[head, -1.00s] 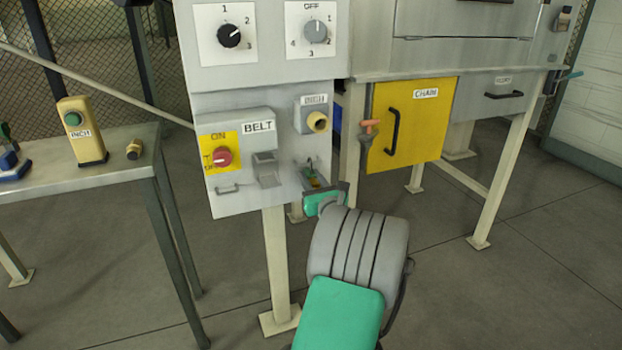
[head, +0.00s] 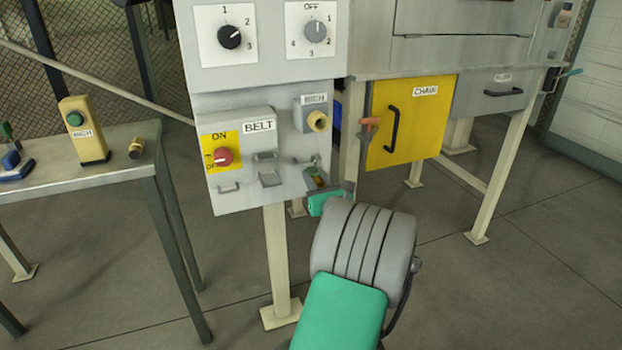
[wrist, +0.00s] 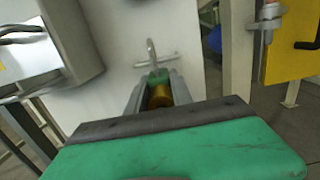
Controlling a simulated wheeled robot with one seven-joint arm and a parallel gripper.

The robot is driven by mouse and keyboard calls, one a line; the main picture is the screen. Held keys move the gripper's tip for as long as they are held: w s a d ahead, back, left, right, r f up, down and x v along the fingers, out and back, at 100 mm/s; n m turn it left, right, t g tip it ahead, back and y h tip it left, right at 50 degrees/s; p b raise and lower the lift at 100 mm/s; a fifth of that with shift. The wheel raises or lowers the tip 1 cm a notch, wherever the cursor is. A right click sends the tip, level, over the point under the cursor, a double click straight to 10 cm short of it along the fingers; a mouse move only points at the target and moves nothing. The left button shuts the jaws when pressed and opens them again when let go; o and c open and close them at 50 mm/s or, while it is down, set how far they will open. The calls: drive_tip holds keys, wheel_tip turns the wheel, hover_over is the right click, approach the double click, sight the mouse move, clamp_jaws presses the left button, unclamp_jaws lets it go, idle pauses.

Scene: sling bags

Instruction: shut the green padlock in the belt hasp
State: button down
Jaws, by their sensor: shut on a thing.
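The green padlock (wrist: 158,78), with a brass-coloured lower body, is between the two grey fingers of my gripper (wrist: 159,94) in the wrist view. Its thin shackle points up, in front of a horizontal bar on the panel; I cannot tell whether it passes around the bar or is closed. In the head view the padlock (head: 316,178) is small at the panel's lower right, with my gripper (head: 321,187) on it. The grey flap pieces under the BELT label, which look like the belt hasp (head: 269,180), are left of the padlock.
The BELT box (head: 225,142) has a red knob and a small handle below. A yellow CHAIN door (head: 412,120) is to the right. A table (head: 80,182) with a yellow INCH box stands left. Floor is clear at right.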

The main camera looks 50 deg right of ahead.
sight(316, 178)
drive_tip(key=shift+v, duration=2.65)
